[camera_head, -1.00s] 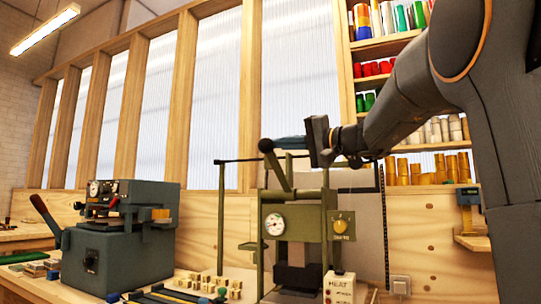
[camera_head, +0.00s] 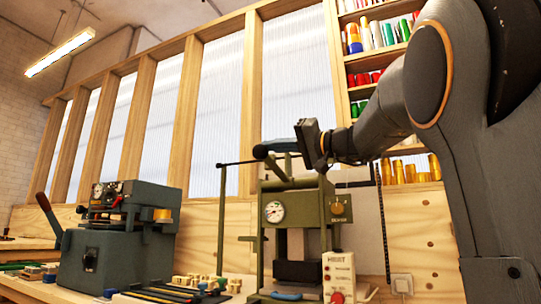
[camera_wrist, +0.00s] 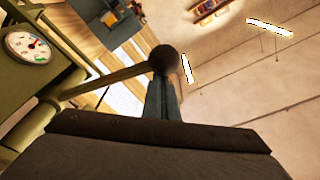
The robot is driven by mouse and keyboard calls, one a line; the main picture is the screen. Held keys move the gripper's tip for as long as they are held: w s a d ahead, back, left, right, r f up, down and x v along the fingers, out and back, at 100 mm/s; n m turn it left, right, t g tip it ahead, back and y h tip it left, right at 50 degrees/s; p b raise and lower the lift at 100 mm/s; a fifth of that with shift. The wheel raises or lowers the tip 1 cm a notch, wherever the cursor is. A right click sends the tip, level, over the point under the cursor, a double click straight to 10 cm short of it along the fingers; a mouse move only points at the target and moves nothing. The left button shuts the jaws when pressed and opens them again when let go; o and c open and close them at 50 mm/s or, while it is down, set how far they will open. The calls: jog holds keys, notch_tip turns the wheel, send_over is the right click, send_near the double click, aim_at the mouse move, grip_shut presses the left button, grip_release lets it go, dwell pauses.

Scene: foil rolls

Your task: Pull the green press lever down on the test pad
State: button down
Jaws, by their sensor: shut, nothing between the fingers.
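The green press (camera_head: 310,207) stands on the bench with a round gauge and a yellow knob. Its lever (camera_head: 275,167) slants up from the press top to a dark ball knob (camera_head: 260,152). In the wrist view the ball (camera_wrist: 163,59) sits at the fingertips and the lever (camera_wrist: 110,80) runs to the lower left. My gripper (camera_head: 268,149) is shut and empty, its fingers pointing left at the ball. They overlap the ball in view; I cannot tell whether they touch it. A dark block, perhaps the test pad (camera_head: 297,271), lies low in the press.
A grey machine (camera_head: 118,245) with a red-handled lever stands at the left. A white HEAT box (camera_head: 339,275) stands in front of the press. Shelves of coloured rolls (camera_head: 372,70) are behind my arm. A dark rod (camera_head: 235,163) sticks out left of the press.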

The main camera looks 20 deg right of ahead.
jog(key=shift+a+f+n+b, duration=0.1)
jog(key=shift+f+n+b, duration=0.2)
jog(key=shift+f+b, duration=0.5)
dwell(0.5)
notch_tip(320, 180, up, 4)
jog(key=w+d+p, duration=0.2)
jog(key=p+v, duration=0.1)
jog(key=v, duration=0.8)
jog(key=shift+s+d, duration=0.2)
jog(key=shift+s, duration=0.15)
dwell(0.9)
